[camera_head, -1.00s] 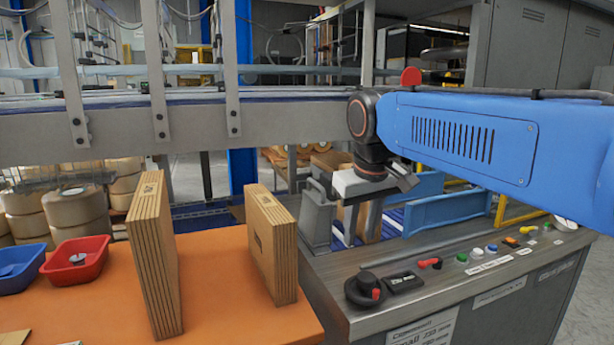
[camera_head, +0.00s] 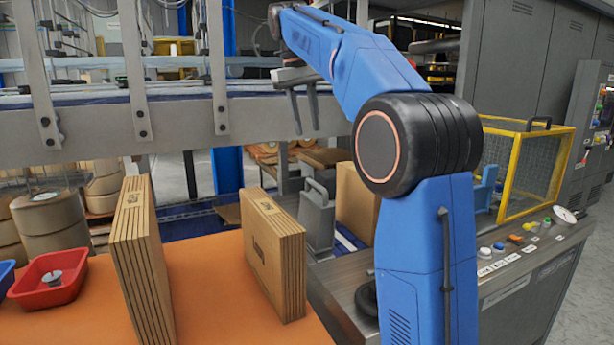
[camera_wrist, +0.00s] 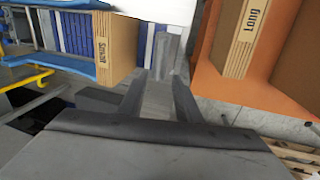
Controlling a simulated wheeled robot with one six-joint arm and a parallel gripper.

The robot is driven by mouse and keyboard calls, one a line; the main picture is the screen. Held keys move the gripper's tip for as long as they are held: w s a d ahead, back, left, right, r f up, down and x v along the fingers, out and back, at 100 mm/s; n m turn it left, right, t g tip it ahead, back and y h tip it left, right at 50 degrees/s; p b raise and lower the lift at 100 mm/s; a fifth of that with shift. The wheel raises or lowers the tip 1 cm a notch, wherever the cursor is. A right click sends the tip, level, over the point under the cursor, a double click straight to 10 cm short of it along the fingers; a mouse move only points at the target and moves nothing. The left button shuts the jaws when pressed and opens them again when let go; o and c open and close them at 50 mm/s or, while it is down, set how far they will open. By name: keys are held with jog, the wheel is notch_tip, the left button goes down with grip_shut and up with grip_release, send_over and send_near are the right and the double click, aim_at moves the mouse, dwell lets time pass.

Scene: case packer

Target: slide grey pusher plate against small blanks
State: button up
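The grey pusher plate (camera_head: 317,222) stands upright with a handle on top, at the edge of the grey machine bed. In the wrist view it (camera_wrist: 168,48) shows just beyond my fingertips. The small blanks (camera_head: 357,200) are a brown cardboard stack to its right, partly hidden by my arm; the wrist view shows their "Small" label (camera_wrist: 101,50). A gap with blue slats lies between plate and blanks. My gripper (camera_head: 307,131) is open and empty, fingers down, above the plate; in the wrist view its fingers (camera_wrist: 161,78) are apart.
Two cardboard stacks stand on the orange table (camera_head: 215,290): one at left (camera_head: 143,260), one near the plate (camera_head: 278,255). The wrist view shows a "Long" stack (camera_wrist: 245,38). A red bin (camera_head: 50,278) sits at left. A conveyor beam (camera_head: 180,120) runs behind; a yellow-framed guard (camera_head: 540,170) stands right.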

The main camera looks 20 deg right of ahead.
jog(key=w, duration=0.2)
send_near(314, 184)
jog(key=f, duration=0.2)
jog(key=d+f, duration=0.1)
jog(key=f, duration=0.2)
jog(key=d+f, duration=0.1)
jog(key=f, duration=0.1)
jog(key=shift+w+f, duration=0.1)
jog(key=shift+f, duration=0.1)
grip_shut()
